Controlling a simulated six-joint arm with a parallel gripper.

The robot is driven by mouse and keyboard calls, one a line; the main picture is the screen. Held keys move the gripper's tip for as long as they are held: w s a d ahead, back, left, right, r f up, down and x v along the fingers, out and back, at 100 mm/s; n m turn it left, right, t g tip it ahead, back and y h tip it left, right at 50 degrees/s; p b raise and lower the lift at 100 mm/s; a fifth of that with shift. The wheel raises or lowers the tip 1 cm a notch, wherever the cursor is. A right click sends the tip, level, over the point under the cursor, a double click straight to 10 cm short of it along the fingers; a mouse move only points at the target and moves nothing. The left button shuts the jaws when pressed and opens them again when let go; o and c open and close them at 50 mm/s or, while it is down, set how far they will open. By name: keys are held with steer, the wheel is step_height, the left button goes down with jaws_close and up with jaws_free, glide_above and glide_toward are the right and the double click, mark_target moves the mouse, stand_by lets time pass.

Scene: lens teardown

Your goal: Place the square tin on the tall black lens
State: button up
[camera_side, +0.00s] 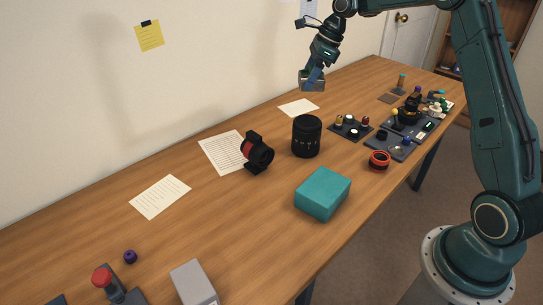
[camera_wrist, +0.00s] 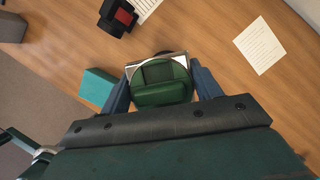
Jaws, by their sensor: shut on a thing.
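The tall black lens (camera_side: 306,138) stands upright on the wooden table in the side view. My gripper (camera_side: 313,80) is in the air above the table, up and slightly right of the lens in the picture. It is shut on the square tin (camera_side: 311,85), a grey metal piece held well clear of the lens and table. In the wrist view my blue fingers (camera_wrist: 163,92) flank the tin, and its bright metal edge (camera_wrist: 130,69) shows past a green round part. I cannot make out the tall lens there; it is probably hidden behind the tin and gripper.
A teal box (camera_side: 323,193) stands in front of the lens. A black and red lens on a stand (camera_side: 257,154) is to its left. A dark tray of small parts (camera_side: 350,128) and a red-black ring (camera_side: 379,161) lie to its right. Paper sheets lie flat behind.

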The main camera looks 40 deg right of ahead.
steer(key=shift+f, duration=5.65)
steer(key=shift+f, duration=0.1)
steer(key=o, duration=1)
steer(key=shift+o, duration=0.2)
steer(key=v, duration=1.2)
steer(key=shift+a+r, duration=0.1)
steer(key=shift+r, duration=0.1)
